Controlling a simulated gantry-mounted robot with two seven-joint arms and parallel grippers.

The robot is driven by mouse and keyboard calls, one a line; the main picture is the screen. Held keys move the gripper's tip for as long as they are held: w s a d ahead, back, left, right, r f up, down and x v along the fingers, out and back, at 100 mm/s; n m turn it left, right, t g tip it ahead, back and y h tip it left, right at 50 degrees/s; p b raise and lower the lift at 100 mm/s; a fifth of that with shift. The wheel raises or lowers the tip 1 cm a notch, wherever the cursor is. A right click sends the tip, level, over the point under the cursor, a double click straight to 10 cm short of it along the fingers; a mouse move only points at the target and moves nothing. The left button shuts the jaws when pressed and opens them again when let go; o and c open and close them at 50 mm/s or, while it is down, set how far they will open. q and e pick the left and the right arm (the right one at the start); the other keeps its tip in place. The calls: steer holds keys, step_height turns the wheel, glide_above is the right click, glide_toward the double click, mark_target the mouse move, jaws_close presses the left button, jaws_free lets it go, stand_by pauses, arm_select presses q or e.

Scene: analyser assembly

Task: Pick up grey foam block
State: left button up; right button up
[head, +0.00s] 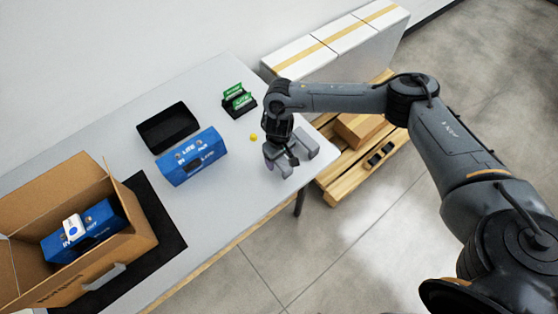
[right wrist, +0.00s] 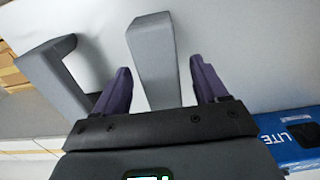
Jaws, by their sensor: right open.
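Grey foam (head: 305,143) lies at the right end of the table, under and beside my right gripper (head: 281,158). In the right wrist view a straight grey foam block (right wrist: 152,50) runs between the two purple fingers of the right gripper (right wrist: 162,82). The fingers are open, with a visible gap on each side of the block. An angled grey foam piece (right wrist: 50,80) lies left of the fingers. The gripper body hides the near ends, so I cannot tell whether the pieces join. My left gripper is not in view.
A blue analyser housing (head: 191,157), a black tray (head: 168,127), green boards in a black holder (head: 238,99) and a small yellow ball (head: 253,138) are on the table (head: 225,205). An open cardboard box (head: 140,237) stands at left. A pallet (head: 345,175) is beyond the table's right edge.

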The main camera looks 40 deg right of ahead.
steer(key=shift+f, duration=1.15)
steer(key=shift+c, duration=0.3)
steer(key=c, duration=0.9)
steer(key=shift+c, duration=0.4)
steer(key=shift+r, duration=0.1)
